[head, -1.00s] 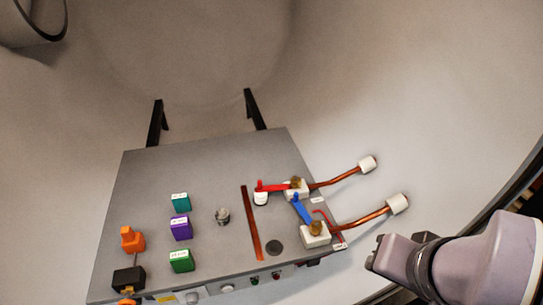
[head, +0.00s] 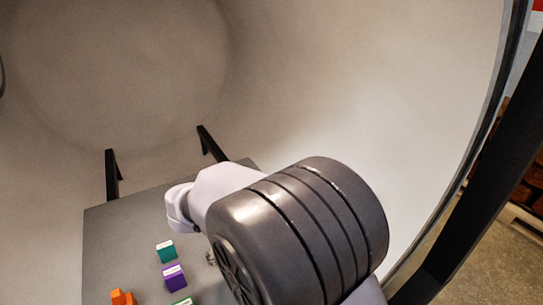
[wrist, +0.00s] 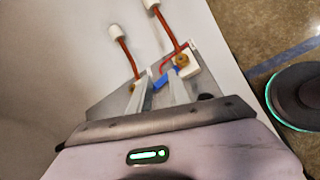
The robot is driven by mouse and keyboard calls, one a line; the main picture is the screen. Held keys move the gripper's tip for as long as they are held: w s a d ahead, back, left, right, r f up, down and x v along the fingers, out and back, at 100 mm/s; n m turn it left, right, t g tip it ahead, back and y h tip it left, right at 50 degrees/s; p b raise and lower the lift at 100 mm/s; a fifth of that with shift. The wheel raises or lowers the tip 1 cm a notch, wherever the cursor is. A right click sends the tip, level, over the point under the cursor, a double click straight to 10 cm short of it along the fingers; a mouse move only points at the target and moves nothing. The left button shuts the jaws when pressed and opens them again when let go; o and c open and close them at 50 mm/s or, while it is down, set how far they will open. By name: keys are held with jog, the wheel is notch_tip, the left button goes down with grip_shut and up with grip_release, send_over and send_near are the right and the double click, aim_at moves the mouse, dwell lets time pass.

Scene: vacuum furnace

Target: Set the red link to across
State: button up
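My gripper (wrist: 159,84) shows in the wrist view with its two pale fingers apart, reaching over the grey panel. The blue link (wrist: 166,77) shows just past the fingertips, running toward the right white block (wrist: 193,69) with its brass knob (wrist: 181,60). A second brass knob (wrist: 132,87) shows by the left finger. Whether a finger touches any link, I cannot tell.
The grey panel (head: 110,235) carries teal (head: 166,251), purple (head: 174,278) and orange (head: 122,298) parts at left. Two copper rods with white ends (wrist: 116,31) (wrist: 152,4) stick out beyond the blocks. The curved chamber wall (head: 420,110) surrounds this.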

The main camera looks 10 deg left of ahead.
jog(key=a+f+n+t, duration=0.1)
jog(key=a+f+n, duration=0.1)
jog(key=a, duration=0.3)
jog(key=a+f+n+t, duration=0.2)
jog(key=a+f+n, duration=0.1)
jog(key=a, duration=0.3)
jog(key=w+a+f+n+t+y, duration=0.1)
jog(key=a+f+n+t, duration=0.1)
jog(key=a+f+n, duration=0.1)
jog(key=shift+a+n, duration=0.9)
jog(key=shift+a, duration=0.35)
jog(key=b+x, duration=0.4)
jog(key=x, duration=1.3)
jog(key=shift+w, duration=0.25)
grip_shut()
